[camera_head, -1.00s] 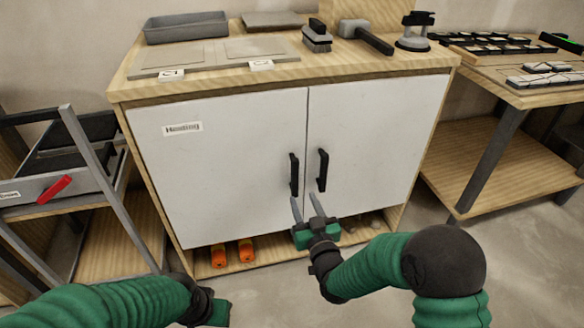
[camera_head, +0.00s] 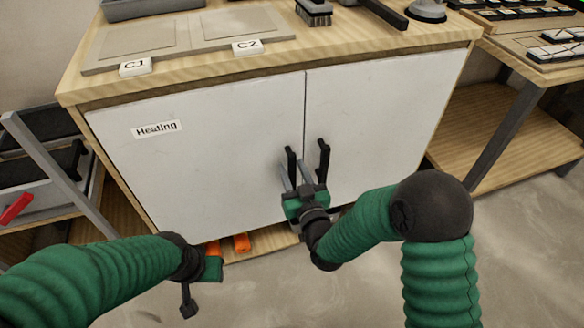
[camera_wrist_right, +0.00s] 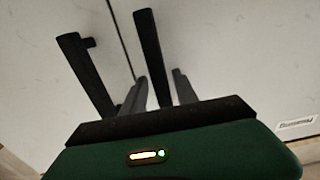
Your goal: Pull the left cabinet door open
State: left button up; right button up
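The left cabinet door (camera_head: 205,150) is white, carries a "Heating" label and is closed flush beside the right door (camera_head: 385,115). Its black upright handle (camera_head: 291,166) is near the seam and also shows in the right wrist view (camera_wrist_right: 150,48). My right gripper (camera_head: 294,174) is at this handle, its fingers apart. In the right wrist view the handle runs between the two fingertips (camera_wrist_right: 160,84), with gaps visible, so contact cannot be told. My left gripper (camera_head: 200,284) is low at the left, in front of the cabinet; its fingers are unclear.
The right door's handle (camera_head: 323,160) stands close to my right gripper; it also shows in the wrist view (camera_wrist_right: 85,75). Orange items (camera_head: 241,242) lie on the shelf below the doors. A cart with a red handle (camera_head: 16,208) is at left, a wooden bench (camera_head: 515,135) at right.

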jog(key=shift+a, duration=0.15)
grip_shut()
dwell(1.0)
